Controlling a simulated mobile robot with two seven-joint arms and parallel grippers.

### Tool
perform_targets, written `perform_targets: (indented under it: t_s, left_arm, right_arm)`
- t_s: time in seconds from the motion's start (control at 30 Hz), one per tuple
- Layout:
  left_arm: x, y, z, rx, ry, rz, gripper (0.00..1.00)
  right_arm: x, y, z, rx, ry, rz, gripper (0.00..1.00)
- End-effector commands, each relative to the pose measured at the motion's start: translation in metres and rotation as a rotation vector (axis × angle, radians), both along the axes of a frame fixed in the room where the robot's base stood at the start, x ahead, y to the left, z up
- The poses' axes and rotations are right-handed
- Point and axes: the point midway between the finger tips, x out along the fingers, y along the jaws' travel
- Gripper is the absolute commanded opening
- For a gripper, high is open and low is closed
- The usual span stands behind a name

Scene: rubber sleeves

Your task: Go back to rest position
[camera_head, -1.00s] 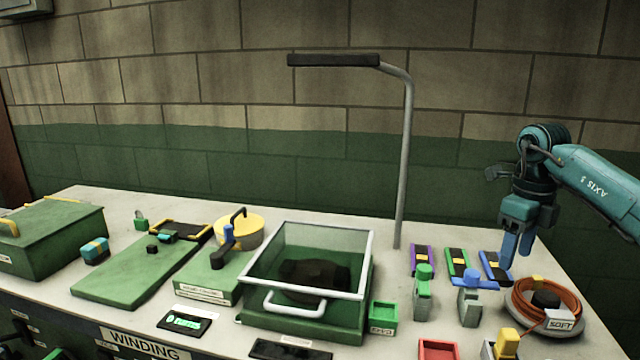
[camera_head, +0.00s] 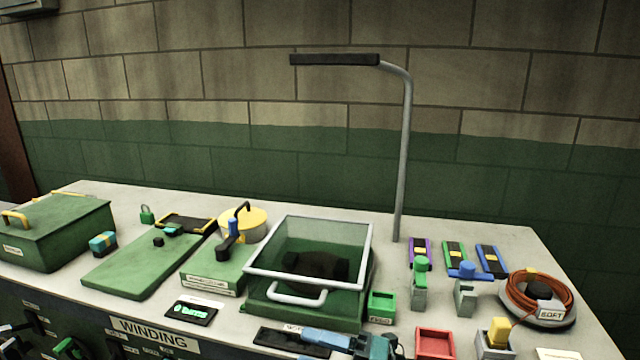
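My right gripper (camera_head: 312,335) is low at the bottom edge, in front of the green glass-lidded box (camera_head: 345,312). Its blue fingers point left, and nothing shows between them. The fingers overlap in this view, so their opening is unclear.
The workbench (camera_head: 440,240) holds a green case (camera_head: 60,235), a yellow round pot (camera_head: 255,222), a red tray (camera_head: 435,343), coloured sleeve holders (camera_head: 456,255) and an orange cable coil (camera_head: 520,292). A grey pole (camera_head: 403,165) rises behind.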

Motion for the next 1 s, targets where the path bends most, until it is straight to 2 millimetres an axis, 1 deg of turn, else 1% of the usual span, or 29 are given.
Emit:
perform_targets:
  t_s: [0.03, 0.07, 0.17, 0.27, 0.3, 0.37, 0.4, 0.47, 0.5, 0.6, 0.7, 0.77, 0.83, 1.0]
  left_arm:
    - [-0.002, 0.0, 0.001, 0.0, 0.005, 0.002, 0.36]
    - [-0.002, 0.0, 0.0, 0.0, 0.007, 0.002, 0.36]
    - [-0.003, 0.001, 0.0, 0.002, 0.011, 0.004, 0.36]
    - [-0.003, 0.002, 0.0, 0.004, 0.015, 0.006, 0.36]
    - [-0.003, 0.002, 0.0, 0.004, 0.017, 0.007, 0.36]
    - [-0.004, 0.003, 0.0, 0.006, 0.02, 0.008, 0.36]
    - [-0.004, 0.003, -0.001, 0.007, 0.022, 0.009, 0.36]
    - [-0.004, 0.003, -0.001, 0.007, 0.024, 0.01, 0.36]
    - [-0.004, 0.004, -0.001, 0.008, 0.025, 0.011, 0.36]
    - [-0.003, 0.004, 0.0, 0.009, 0.024, 0.012, 0.36]
    - [-0.001, 0.004, 0.001, 0.008, 0.022, 0.014, 0.36]
    - [-0.001, 0.005, 0.001, 0.008, 0.021, 0.015, 0.36]
    - [-0.001, 0.005, 0.001, 0.008, 0.02, 0.015, 0.36]
    - [-0.001, 0.005, 0.001, 0.009, 0.02, 0.016, 0.36]
  right_arm:
    - [-0.007, -0.002, -0.004, 0.101, 0.115, -0.078, 0.56]
    - [-0.008, -0.006, -0.006, 0.158, 0.186, -0.13, 0.56]
    - [-0.012, -0.027, -0.022, 0.329, 0.43, -0.307, 0.56]
    - [-0.024, -0.055, -0.053, 0.473, 0.696, -0.49, 0.56]
    - [-0.032, -0.067, -0.068, 0.523, 0.805, -0.562, 0.56]
    - [-0.048, -0.086, -0.092, 0.591, 0.97, -0.668, 0.56]
    - [-0.061, -0.097, -0.108, 0.629, 1.077, -0.737, 0.56]
    - [-0.083, -0.112, -0.132, 0.676, 1.227, -0.832, 0.56]
    - [-0.098, -0.121, -0.145, 0.702, 1.319, -0.887, 0.56]
    - [-0.134, -0.136, -0.172, 0.746, 1.503, -0.997, 0.56]
    - [-0.159, -0.145, -0.186, 0.769, 1.619, -1.063, 0.56]
    - [-0.167, -0.147, -0.191, 0.775, 1.657, -1.085, 0.56]
    - [-0.172, -0.148, -0.193, 0.779, 1.679, -1.096, 0.56]
    - [-0.172, -0.148, -0.194, 0.778, 1.681, -1.097, 0.56]
